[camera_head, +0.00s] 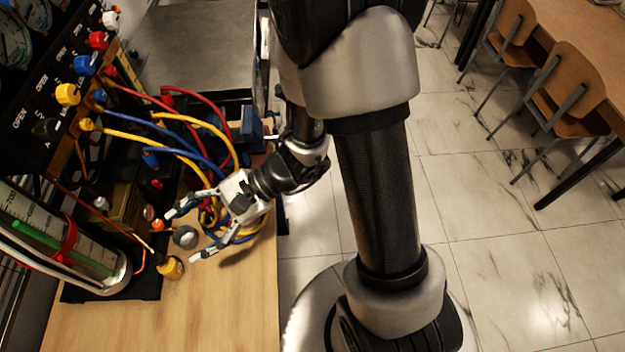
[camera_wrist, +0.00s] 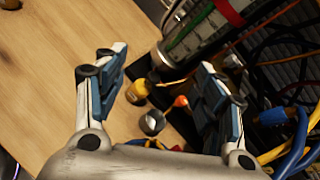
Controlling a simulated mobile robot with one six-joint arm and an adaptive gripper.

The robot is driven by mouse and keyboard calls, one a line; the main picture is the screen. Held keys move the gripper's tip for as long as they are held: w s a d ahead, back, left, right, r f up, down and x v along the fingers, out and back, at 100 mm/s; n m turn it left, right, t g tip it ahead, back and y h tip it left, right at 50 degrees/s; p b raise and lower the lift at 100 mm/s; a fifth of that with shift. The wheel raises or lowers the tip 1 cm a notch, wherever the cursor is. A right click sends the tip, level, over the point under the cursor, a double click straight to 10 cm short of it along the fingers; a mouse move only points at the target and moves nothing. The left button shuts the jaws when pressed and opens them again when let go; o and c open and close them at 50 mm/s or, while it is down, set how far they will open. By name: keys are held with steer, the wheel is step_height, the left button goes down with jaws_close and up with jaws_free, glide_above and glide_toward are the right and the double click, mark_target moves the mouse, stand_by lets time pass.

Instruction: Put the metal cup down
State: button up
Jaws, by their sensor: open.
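The metal cup (camera_head: 186,237) is a small grey, rounded thing low at the wooden table's edge of the black rig base. In the wrist view the cup (camera_wrist: 152,123) shows its round top and appears to stand on the wood. My gripper (camera_head: 182,236) is open, with its fingers spread to either side of the cup in the head view. In the wrist view my gripper (camera_wrist: 163,60) shows a wide gap between its blue-padded fingers, and no finger visibly touches the cup. Whether the cup sits fully on the wood or partly over the base is unclear.
A yellow-bodied container (camera_head: 171,268) and an orange-tipped piece (camera_head: 158,225) stand close to the cup. The gauge tube (camera_head: 65,245) and valve panel are at left. Red, blue and yellow hoses (camera_head: 190,135) loop behind my gripper. Bare table (camera_head: 215,310) lies at the front.

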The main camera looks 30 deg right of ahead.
steer(key=s+d+r+n+g+h, duration=0.2)
steer(key=s+d+r+n+h, duration=0.45)
steer(key=s+n, duration=0.25)
steer(key=d+r+n+t+h, duration=0.2)
steer(key=d+r+t+h, duration=0.1)
steer(key=d, duration=0.4)
steer(key=d+r+n+t+h, duration=0.2)
steer(key=d+r+t+h, duration=0.1)
steer(key=d, duration=0.4)
steer(key=shift+s+r+n+h, duration=0.15)
steer(key=shift+r+n+h, duration=0.15)
steer(key=shift+r+h, duration=0.4)
